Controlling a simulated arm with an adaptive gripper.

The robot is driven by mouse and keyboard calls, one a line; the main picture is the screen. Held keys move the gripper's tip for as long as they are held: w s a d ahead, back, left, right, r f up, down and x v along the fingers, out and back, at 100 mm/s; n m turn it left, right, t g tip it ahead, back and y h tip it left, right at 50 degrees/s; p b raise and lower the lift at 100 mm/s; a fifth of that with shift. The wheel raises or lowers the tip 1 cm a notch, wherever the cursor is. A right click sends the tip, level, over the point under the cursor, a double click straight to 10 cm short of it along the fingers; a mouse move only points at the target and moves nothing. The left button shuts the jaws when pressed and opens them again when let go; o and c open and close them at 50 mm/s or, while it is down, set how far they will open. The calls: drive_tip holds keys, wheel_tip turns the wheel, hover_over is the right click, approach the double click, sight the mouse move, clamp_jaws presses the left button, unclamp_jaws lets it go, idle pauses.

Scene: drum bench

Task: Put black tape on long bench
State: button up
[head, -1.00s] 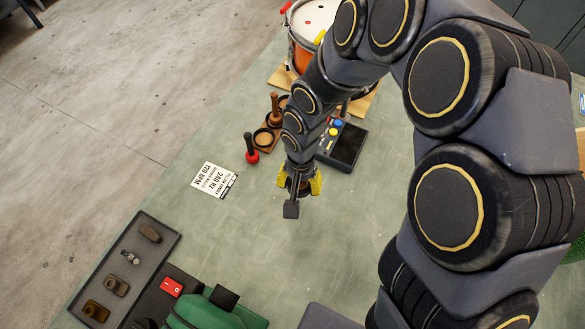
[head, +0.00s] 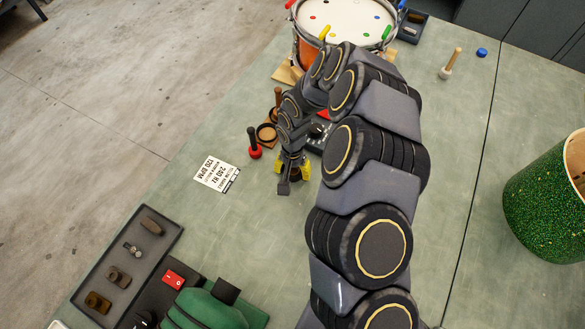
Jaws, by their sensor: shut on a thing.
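My gripper (head: 292,172), with yellow fingers, points down over the green bench top (head: 330,235), just right of the white printed card. It is shut on a dark thing, mostly hidden between the fingers and under my wrist. I cannot make out whether this is the black tape. A small dark block hangs at the front of the gripper; I cannot tell whether it is part of the gripper. No roll of black tape shows clearly elsewhere. A seam divides the green top from another green surface (head: 530,120) on the right; which is the long bench is unclear.
A drum (head: 345,22) stands at the back, with a red-based handle (head: 254,150) and brown cups (head: 267,132) nearby. A dark tray of small parts (head: 125,262) and a green machine (head: 205,308) are front left. A green bin (head: 545,205) is right.

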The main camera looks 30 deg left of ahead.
sight(293, 171)
drive_tip(key=o, duration=0.9)
drive_tip(key=shift+f, duration=0.1)
wheel_tip(293, 171, up, 12)
drive_tip(key=shift+r, duration=0.2)
